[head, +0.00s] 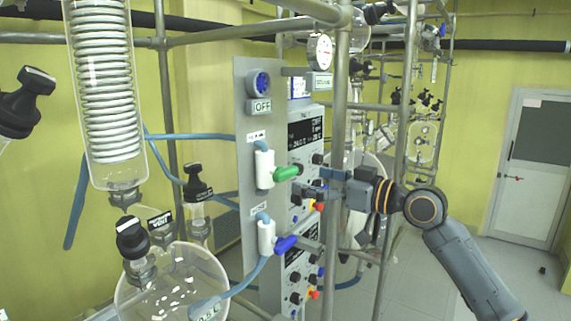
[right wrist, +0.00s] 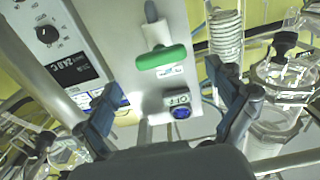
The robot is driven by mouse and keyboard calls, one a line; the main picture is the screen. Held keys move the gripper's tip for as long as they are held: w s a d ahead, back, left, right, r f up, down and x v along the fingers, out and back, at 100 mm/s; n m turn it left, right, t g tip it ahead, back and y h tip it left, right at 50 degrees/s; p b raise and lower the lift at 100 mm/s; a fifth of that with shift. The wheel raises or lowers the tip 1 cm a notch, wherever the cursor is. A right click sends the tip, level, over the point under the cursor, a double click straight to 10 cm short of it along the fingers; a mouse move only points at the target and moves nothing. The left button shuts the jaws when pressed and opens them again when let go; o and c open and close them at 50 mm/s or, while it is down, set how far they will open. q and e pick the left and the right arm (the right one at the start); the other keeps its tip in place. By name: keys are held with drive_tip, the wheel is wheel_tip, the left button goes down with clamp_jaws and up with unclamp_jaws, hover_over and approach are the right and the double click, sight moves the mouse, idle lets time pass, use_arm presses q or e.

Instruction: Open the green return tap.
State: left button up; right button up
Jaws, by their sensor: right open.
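The green tap handle (head: 287,173) sits on a white valve body (head: 264,168) on the grey panel, with a blue hose at its top. In the right wrist view the green handle (right wrist: 162,57) lies crosswise to the white body (right wrist: 156,33). My right gripper (head: 319,183) is open, to the right of the green handle and apart from it in the head view. In the right wrist view the open fingers (right wrist: 172,96) are spread wide with nothing between them, and the green handle shows beyond them. My left gripper is not in view.
Below is a second white valve with a blue handle (head: 286,243). Metal posts (head: 338,110) stand close to my right gripper. Glass vessels (head: 172,285) and a coil condenser (head: 105,90) stand at left.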

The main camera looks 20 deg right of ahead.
sight(290, 173)
drive_tip(key=p+x, duration=0.1)
drive_tip(key=x, duration=0.1)
drive_tip(key=p+x, duration=0.1)
drive_tip(key=x, duration=0.2)
drive_tip(key=shift+a+r, duration=0.1)
drive_tip(key=shift+r, duration=0.1)
drive_tip(key=shift+x, duration=0.9)
drive_tip(key=shift+f, duration=0.2)
